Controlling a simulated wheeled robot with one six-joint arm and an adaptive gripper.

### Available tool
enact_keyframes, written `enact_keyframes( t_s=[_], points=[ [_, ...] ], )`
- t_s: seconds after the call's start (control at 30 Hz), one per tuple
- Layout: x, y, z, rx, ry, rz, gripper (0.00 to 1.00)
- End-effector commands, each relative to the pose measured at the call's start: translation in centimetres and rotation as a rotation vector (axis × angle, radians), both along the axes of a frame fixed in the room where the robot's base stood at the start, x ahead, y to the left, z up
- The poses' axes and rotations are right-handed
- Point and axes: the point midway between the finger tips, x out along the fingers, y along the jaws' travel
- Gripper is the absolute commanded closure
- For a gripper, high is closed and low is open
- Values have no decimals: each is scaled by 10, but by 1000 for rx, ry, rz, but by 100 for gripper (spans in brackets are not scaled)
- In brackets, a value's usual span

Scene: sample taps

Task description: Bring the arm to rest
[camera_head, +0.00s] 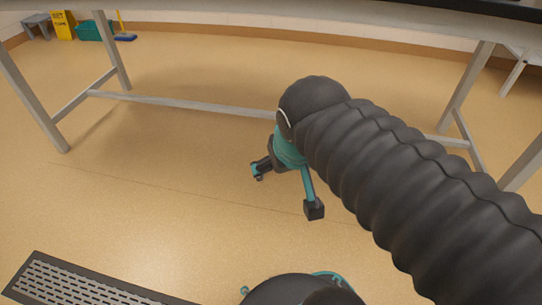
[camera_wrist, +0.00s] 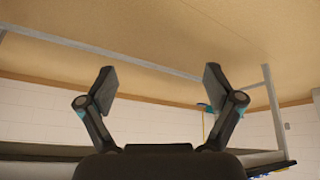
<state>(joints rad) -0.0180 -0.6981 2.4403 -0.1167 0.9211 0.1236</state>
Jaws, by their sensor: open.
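My gripper (camera_head: 285,190) hangs at the end of my dark, ribbed arm in the head view, in front of a table frame and above the tan floor. One finger with a dark pad points down and another points to the left. In the wrist view my gripper (camera_wrist: 158,88) shows its two fingers wide apart with nothing between them. It is open and empty. The wrist picture appears upside down or strongly tilted, with floor at the top and white wall below.
A table (camera_head: 180,105) with pale metal legs and a crossbar stands ahead. A floor grate (camera_head: 90,283) lies at the lower left. A yellow sign (camera_head: 64,25), a teal bin (camera_head: 93,30) and a grey stool (camera_head: 37,27) stand far back left. Open floor lies under the table.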

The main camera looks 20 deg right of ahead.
Motion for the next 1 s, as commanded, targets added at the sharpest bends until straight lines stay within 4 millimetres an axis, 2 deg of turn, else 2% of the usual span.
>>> enact_keyframes(
  t_s=[0.13, 0.47, 0.63, 0.83, 1.0],
  points=[
    [-14, 14, -14, 50, -8, 61, 9],
    [-16, 16, -15, 58, -7, 73, 9],
    [-16, 16, 4, 57, -7, 73, 9],
    [-16, 16, 48, 57, -7, 73, 9],
    [-16, 16, 51, 57, -7, 73, 9]
  ],
)
